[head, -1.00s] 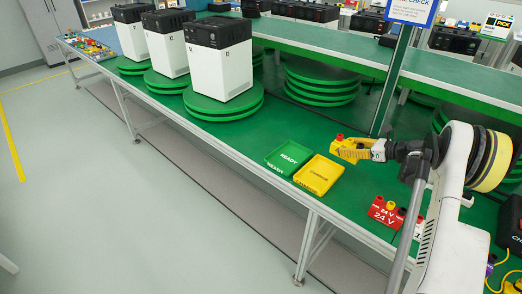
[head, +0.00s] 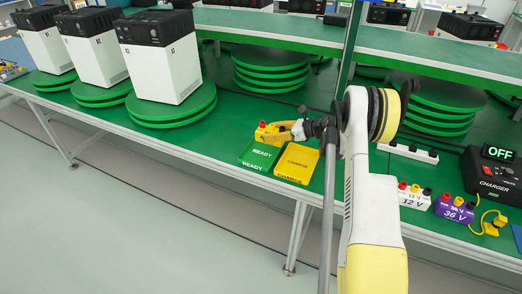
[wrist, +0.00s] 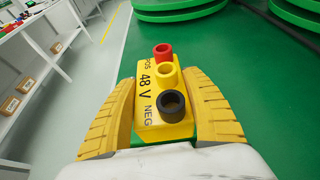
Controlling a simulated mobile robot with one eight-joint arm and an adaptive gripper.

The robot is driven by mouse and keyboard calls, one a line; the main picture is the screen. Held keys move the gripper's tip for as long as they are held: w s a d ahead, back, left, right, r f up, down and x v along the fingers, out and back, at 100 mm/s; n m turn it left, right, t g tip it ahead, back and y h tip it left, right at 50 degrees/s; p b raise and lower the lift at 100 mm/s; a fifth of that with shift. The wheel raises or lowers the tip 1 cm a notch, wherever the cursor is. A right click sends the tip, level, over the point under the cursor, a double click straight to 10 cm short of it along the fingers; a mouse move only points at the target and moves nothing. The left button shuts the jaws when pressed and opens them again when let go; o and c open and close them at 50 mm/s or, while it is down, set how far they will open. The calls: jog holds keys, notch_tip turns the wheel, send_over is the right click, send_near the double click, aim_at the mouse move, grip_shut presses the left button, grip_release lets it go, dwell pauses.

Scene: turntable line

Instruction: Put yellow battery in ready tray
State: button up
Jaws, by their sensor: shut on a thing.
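The yellow battery (head: 262,130), with red, yellow and black terminals, is between the yellow fingers of my gripper (head: 274,137). In the wrist view the battery (wrist: 148,122) reads "48 V", and both fingers of my gripper (wrist: 163,115) close on its sides. The green ready tray (head: 256,163) lies on the green bench near its front edge, and I see nothing in it. In the head view my gripper and the battery appear just behind the tray's far edge; their height above the bench is hard to tell.
The yellow charge tray (head: 297,164) sits right of the ready tray. A white 12 V battery (head: 413,198), a purple 36 V battery (head: 455,208) and a charger (head: 490,177) reading OFF stand at right. White units (head: 162,70) stand on green turntables at left.

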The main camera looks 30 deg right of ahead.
aim_at(262, 138)
jog(key=a, duration=0.1)
jog(key=a+f, duration=0.1)
jog(key=a+f+b, duration=0.1)
jog(key=shift+w+a+f, duration=0.2)
jog(key=shift+w+a, duration=0.1)
jog(key=shift+a, duration=0.05)
jog(key=shift+f+b, duration=0.9)
jog(key=shift+f, duration=0.95)
jog(key=shift+f, duration=0.2)
jog(key=o, duration=1.4)
jog(key=shift+r, duration=0.1)
